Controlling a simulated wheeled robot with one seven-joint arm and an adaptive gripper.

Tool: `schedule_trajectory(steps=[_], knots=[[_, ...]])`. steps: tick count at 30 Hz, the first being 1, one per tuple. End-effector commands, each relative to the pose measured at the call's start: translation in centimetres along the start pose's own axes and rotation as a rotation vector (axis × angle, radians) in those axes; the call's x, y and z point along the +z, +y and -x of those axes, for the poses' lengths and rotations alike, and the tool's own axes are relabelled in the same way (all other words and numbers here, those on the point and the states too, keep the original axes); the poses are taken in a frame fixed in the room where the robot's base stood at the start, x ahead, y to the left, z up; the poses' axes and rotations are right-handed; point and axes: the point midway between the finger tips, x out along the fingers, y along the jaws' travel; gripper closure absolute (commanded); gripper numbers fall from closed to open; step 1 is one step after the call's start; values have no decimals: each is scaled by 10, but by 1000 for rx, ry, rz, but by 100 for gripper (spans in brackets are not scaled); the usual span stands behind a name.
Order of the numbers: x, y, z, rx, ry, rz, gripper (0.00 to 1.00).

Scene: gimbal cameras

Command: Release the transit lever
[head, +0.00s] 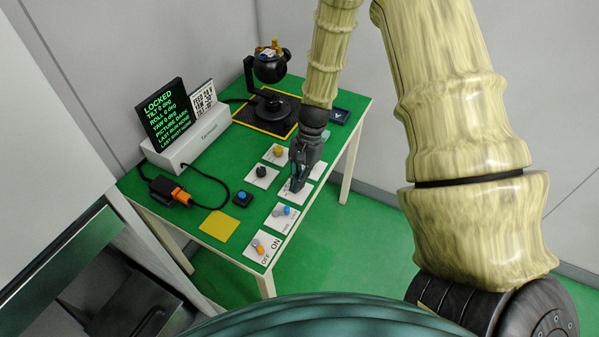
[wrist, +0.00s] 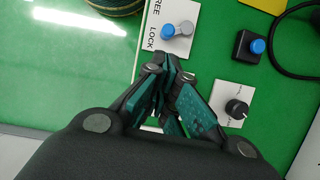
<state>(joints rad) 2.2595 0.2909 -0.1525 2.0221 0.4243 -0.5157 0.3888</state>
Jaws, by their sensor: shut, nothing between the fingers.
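The transit lever (wrist: 169,30) has a blue knob beside a grey round part, on a white plate (wrist: 178,45) marked FREE and LOCK. In the wrist view the blue knob lies nearer the lettering, closer to LOCK than to FREE. The lever also shows in the head view (head: 287,210) near the table's front right edge. My gripper (head: 294,188) is shut and empty, low over a neighbouring plate just behind the lever plate. In the wrist view my fingertips (wrist: 173,62) are just below the lever plate, apart from the knob. The screen (head: 165,115) reads LOCKED, with tilt, roll and yaw at 0.
An OFF/ON switch (head: 260,248) sits nearer the front. A black gimbal camera (head: 270,68) stands at the back. A yellow pad (head: 218,225) lies front left.

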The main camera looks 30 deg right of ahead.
Motion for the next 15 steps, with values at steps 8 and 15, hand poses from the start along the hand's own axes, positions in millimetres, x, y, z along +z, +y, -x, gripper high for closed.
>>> schedule_trajectory(steps=[8, 15], knots=[[0, 1, -30, 1, -1, 0, 100], [0, 1, -46, 0, -1, -1, 100]])
